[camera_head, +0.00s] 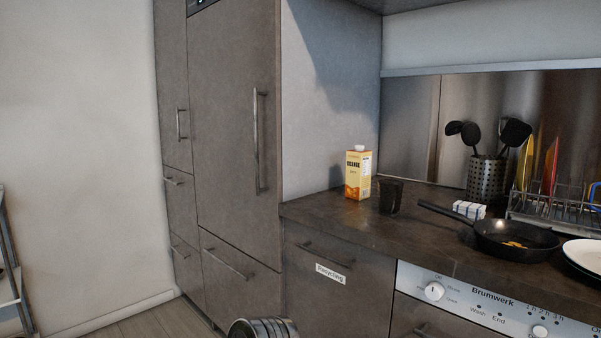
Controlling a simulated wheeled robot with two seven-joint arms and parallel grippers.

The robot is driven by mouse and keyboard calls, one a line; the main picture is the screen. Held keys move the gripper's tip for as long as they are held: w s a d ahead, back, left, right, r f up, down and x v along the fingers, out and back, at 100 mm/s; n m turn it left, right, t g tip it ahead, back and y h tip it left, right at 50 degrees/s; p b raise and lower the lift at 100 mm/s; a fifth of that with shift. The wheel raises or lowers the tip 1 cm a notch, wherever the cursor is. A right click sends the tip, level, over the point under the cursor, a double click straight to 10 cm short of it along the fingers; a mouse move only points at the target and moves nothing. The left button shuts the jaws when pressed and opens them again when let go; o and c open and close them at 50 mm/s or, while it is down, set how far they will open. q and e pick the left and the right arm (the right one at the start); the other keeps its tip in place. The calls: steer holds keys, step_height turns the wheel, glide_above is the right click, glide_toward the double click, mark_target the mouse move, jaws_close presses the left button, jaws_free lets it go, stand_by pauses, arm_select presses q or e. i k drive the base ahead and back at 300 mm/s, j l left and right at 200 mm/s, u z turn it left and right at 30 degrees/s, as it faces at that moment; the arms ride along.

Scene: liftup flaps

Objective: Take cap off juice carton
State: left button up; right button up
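The juice carton (358,176) stands upright on the dark countertop, at its left end near the tall cabinet's side wall. It is yellow and orange with dark lettering on a pale front. A white cap (360,148) sits on its top. No gripper is near the carton. Neither my left nor my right gripper can be made out in this view.
A dark cup (391,197) stands just right of the carton. A black pan (515,239), a white-and-blue packet (469,209), a utensil holder (487,180) and a dish rack (560,214) are further right. The counter (340,219) before the carton is clear.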

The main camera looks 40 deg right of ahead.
mark_target(358, 163)
steer(key=i, duration=0.5)
steer(key=i+j+z, duration=0.15)
steer(key=i, duration=0.3)
steer(key=i+j, duration=0.1)
steer(key=i, duration=0.4)
steer(key=i+j+z, duration=0.15)
steer(key=i, duration=0.3)
